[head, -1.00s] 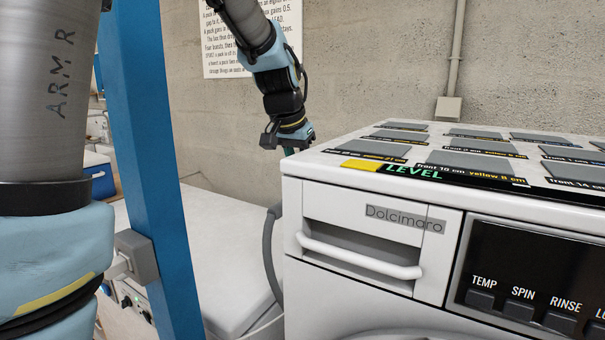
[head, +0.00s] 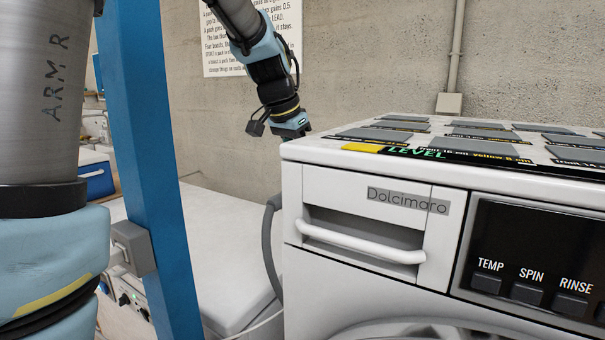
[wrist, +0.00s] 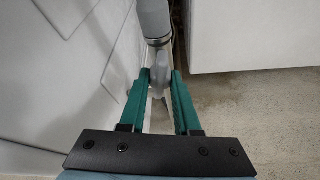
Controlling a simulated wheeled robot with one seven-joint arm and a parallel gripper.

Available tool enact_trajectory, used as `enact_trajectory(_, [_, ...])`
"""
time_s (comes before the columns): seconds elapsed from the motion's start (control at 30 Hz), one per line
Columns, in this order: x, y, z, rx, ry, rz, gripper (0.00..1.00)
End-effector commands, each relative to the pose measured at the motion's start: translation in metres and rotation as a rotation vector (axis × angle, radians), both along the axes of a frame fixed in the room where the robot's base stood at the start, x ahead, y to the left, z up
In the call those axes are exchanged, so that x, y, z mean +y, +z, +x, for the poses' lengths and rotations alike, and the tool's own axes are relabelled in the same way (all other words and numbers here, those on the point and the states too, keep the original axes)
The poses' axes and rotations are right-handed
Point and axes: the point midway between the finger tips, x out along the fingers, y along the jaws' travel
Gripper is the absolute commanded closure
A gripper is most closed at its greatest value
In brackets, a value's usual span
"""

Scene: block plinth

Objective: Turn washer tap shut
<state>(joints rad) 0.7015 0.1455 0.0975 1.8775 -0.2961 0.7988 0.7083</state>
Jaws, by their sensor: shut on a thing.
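The washer (head: 385,280) is a white front-loader at the right of the head view. In the wrist view my gripper (wrist: 159,80) has its two green fingers shut on the washer tap (wrist: 160,68), a small pale grey handle below a rounded grey fitting. The handle sits between the fingers; its lower end and exact angle are hard to make out. In the head view my gripper (head: 291,127) is behind the washer's back left corner, with its fingertips hidden. The tap does not show there.
A grey hose (head: 269,250) runs down the washer's left side. A white chest-like box (head: 235,260) stands left of it, and a blue post (head: 158,160) nearer. A concrete wall (head: 370,60) closes the back. Labelled grey pads lie on the washer top.

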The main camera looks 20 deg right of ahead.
Motion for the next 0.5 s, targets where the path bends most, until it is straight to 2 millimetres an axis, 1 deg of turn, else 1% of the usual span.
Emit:
enact_trajectory(0.03, [0.0007, -0.0037, 0.0020, -0.002, -0.038, -0.003, 1.00])
enact_trajectory(0.5, [0.0001, -0.0014, 0.0016, -0.001, -0.488, -0.002, 1.00])
